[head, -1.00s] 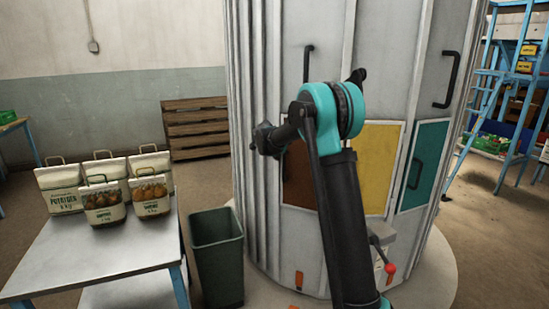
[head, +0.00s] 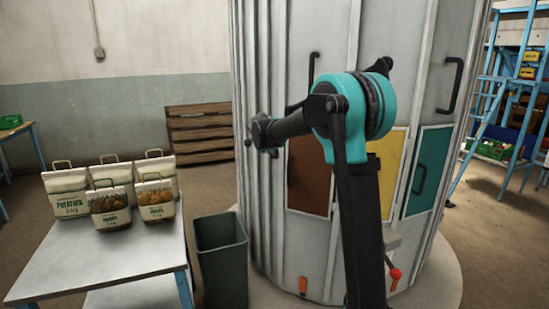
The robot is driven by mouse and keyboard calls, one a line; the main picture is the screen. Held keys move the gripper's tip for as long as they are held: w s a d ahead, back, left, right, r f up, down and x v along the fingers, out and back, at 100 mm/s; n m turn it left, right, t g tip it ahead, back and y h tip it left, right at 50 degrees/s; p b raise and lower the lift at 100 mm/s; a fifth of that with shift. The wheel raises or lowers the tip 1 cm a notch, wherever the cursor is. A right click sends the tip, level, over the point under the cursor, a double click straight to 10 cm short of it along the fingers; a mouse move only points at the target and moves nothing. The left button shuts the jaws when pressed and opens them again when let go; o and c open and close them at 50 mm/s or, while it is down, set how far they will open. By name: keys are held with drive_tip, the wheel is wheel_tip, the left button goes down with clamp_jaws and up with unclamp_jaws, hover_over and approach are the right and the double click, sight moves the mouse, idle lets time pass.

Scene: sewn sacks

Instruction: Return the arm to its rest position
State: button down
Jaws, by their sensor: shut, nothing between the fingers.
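My arm rises at the right of centre, with a teal elbow joint (head: 362,106) and a dark link reaching left from it. My gripper (head: 268,148) is at the left end of that link, small and dark in front of the grey ribbed cylinder. It is shut and empty, and touches nothing that I can see. Its fingers are hard to make out.
Several sewn sacks (head: 68,200) stand upright on a metal table (head: 95,262) at the left. A green bin (head: 221,250) stands between the table and the grey cylinder (head: 335,255). Behind are wooden crates (head: 199,135). A blue ladder (head: 487,95) stands at the right.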

drive_tip(key=s+d+f+n+g+y, duration=0.1)
drive_tip(key=s+d+f+n, duration=0.3)
drive_tip(key=s, duration=1.2)
drive_tip(key=s+d+f+n+g+y, duration=0.1)
drive_tip(key=s+d+f+n, duration=0.3)
drive_tip(key=s+f+n, duration=0.6)
drive_tip(key=s+d+f+n+g+y, duration=0.1)
drive_tip(key=s+d+f+n, duration=0.3)
drive_tip(key=s, duration=1.7)
wheel_tip(320, 180, down, 4)
drive_tip(key=n+g, duration=0.1)
drive_tip(key=n, duration=0.3)
drive_tip(key=shift+s+d+g, duration=0.2)
drive_tip(key=shift+s+g, duration=0.1)
drive_tip(key=shift+s, duration=0.05)
